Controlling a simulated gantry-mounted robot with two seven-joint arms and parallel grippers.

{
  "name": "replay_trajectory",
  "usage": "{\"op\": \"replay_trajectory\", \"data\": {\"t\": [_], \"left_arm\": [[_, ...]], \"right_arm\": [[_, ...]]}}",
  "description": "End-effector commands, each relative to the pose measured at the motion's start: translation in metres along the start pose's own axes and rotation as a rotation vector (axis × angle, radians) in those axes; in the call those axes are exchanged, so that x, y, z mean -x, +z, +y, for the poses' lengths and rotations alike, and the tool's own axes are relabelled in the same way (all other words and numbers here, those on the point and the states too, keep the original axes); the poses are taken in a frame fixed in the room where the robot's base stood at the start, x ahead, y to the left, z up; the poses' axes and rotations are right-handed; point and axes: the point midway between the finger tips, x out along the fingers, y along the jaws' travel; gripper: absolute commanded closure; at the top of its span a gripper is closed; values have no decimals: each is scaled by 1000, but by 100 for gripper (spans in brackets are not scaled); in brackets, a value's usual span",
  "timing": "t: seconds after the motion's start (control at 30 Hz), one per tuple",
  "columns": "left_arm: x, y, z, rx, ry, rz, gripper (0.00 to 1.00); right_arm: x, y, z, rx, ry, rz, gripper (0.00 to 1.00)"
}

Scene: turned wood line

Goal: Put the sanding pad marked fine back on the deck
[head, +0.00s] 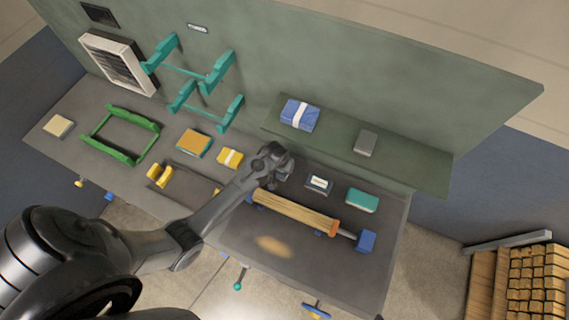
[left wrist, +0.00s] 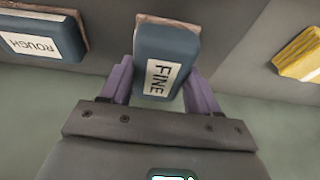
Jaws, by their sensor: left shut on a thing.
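The sanding pad marked FINE (left wrist: 163,72) is dark blue with a brown face and a white label. My left gripper (left wrist: 160,85) is shut on it, with one purple finger on each side. In the head view my left gripper (head: 275,172) is over the back part of the grey deck (head: 250,225), and the pad is mostly hidden there. I cannot tell whether the pad touches the deck. A similar pad marked ROUGH (left wrist: 45,38) lies beside it, also seen in the head view (head: 319,184). My right gripper is not in view.
A turned wood piece (head: 297,211) is held in the lathe in front of my left gripper. A teal block (head: 362,200) lies right of the ROUGH pad. A yellow block with a pale band (head: 229,158) lies left. A shelf (head: 400,165) stands behind.

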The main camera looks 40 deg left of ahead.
Motion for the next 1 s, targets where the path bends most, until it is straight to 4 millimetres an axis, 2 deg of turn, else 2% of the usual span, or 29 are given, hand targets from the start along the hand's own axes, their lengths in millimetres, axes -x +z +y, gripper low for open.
{"op": "replay_trajectory", "data": {"t": [0.2, 0.7, 0.73, 0.9, 1.0], "left_arm": [[-20, 5, 0, 0, 0, 1, 67], [-26, 8, 0, 0, 0, 0, 67], [-26, 8, 0, 0, 0, 0, 37], [-26, 8, 0, 0, 0, 0, 13], [-26, 8, 0, 0, 0, 0, 13]], "right_arm": [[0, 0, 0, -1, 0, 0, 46], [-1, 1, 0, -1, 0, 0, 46], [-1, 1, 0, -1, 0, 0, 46], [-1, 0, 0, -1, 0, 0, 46], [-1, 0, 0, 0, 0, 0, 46]]}}
